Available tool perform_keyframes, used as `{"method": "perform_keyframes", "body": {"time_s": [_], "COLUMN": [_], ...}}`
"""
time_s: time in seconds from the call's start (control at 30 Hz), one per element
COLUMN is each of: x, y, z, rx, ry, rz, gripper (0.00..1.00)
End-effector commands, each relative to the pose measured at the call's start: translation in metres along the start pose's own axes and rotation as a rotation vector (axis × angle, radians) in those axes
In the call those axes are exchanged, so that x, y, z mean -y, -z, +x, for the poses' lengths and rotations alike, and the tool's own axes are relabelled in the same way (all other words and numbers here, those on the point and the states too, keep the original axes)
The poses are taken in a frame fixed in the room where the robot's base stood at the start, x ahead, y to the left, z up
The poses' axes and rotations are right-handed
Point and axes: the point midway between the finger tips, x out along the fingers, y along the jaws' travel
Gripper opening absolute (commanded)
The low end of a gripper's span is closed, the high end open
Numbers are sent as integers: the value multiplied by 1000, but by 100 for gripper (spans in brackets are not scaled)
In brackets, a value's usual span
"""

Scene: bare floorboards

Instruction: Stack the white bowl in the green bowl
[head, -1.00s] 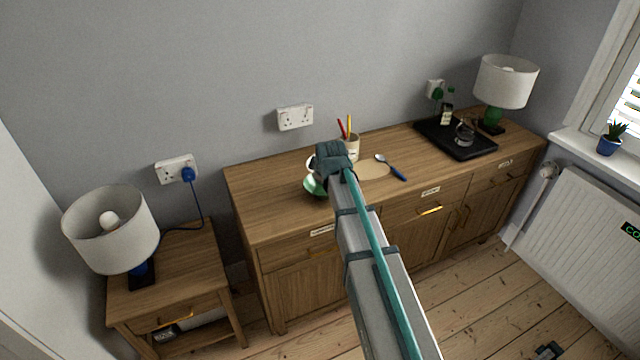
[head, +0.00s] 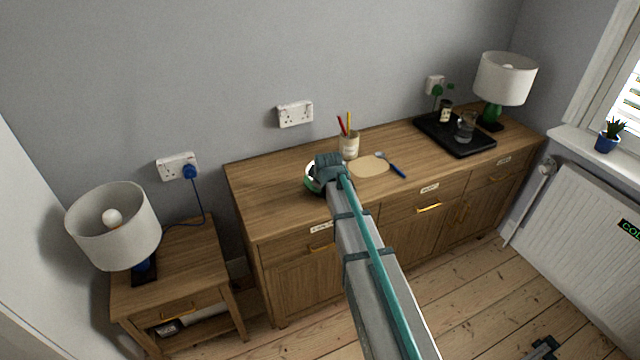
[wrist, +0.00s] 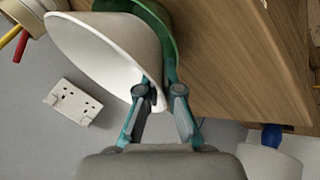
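The white bowl (wrist: 95,42) is large in the wrist view, tilted, with its rim between my fingers. My gripper (wrist: 160,92) is shut on this rim, one finger on each side of the wall. The green bowl (wrist: 158,14) is right behind and below the white bowl, partly hidden by it. In the head view, my gripper (head: 326,178) covers most of both bowls at the front left of the sideboard. A sliver of the green bowl (head: 309,188) shows to its left. Whether the bowls touch cannot be told.
A pencil cup (head: 349,146) stands just behind my gripper on the sideboard (head: 270,205). A beige mat (head: 369,167) and a blue-handled spoon (head: 396,170) lie to the right. A black tray (head: 470,146) with glassware is farther right. The sideboard's left end is clear.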

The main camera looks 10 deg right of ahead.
Motion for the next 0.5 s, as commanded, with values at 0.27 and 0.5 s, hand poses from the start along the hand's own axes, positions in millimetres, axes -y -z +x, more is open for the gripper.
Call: {"method": "perform_keyframes", "body": {"time_s": [0.27,0.5], "x": [4,5], "y": [-3,-3], "z": [7,7], "rx": [-1,0], "ry": [-1,0], "rz": [0,0], "gripper": [0,31]}}
